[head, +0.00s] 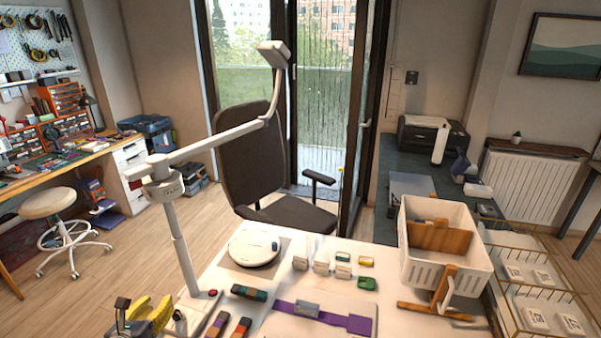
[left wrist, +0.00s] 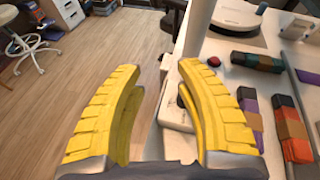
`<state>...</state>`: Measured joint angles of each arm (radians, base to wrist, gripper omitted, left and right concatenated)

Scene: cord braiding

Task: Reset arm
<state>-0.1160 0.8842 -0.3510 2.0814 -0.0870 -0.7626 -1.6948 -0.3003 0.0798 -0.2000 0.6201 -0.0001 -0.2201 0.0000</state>
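A white post (head: 179,245) stands at the table's left edge, with a long jointed arm (head: 225,141) reaching up and right to a box-shaped head (head: 274,52). A red button (head: 212,293) sits near the post's foot; it also shows in the left wrist view (left wrist: 213,61). My left gripper (head: 152,312) is low at the table's left front corner, left of the post's foot. In the left wrist view its yellow fingers (left wrist: 158,75) are spread with nothing held between them. My right gripper is in neither view.
Dark bundles with coloured bands (head: 241,327) lie beside the left gripper. A purple strap (head: 345,319) crosses a white board. A round white device (head: 254,248), small blocks (head: 321,266), a white basket (head: 416,267) and a wooden stand (head: 443,285) are farther right. Open floor lies left.

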